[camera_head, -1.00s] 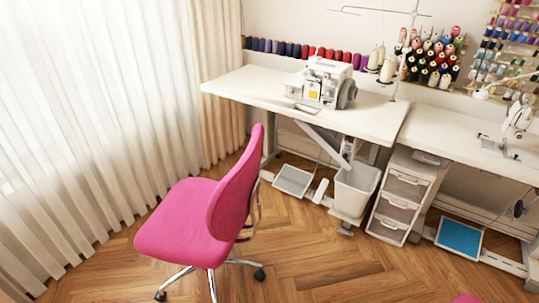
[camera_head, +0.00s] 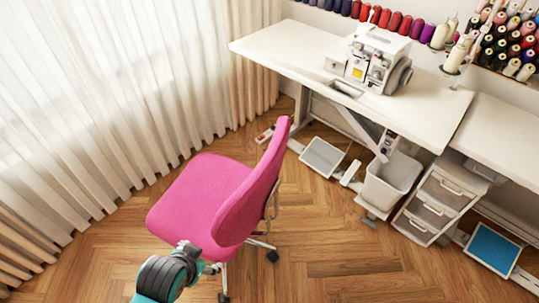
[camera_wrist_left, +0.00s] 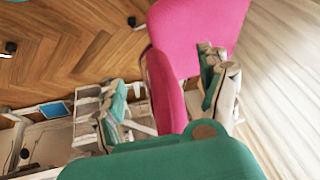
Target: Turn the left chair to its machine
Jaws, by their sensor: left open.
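The pink left chair (camera_head: 200,195) stands on the wood floor in front of the left table, with its seat toward the curtain and its backrest (camera_head: 255,190) on the right side. Its machine, a white sewing machine (camera_head: 378,58), sits on that table. My left gripper (camera_head: 205,262) is low beside the near edge of the backrest. In the left wrist view the open fingers (camera_wrist_left: 165,95) lie on either side of the pink backrest edge (camera_wrist_left: 163,85), with the seat (camera_wrist_left: 200,30) beyond. Whether they touch it cannot be told. My right gripper is not in view.
The white table (camera_head: 290,45) stands behind the chair. A grey bin (camera_head: 392,182), a drawer unit (camera_head: 435,205) and a pedal (camera_head: 322,157) are beneath and beside it. A curtain (camera_head: 100,90) hangs at left. The floor right of the chair is clear.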

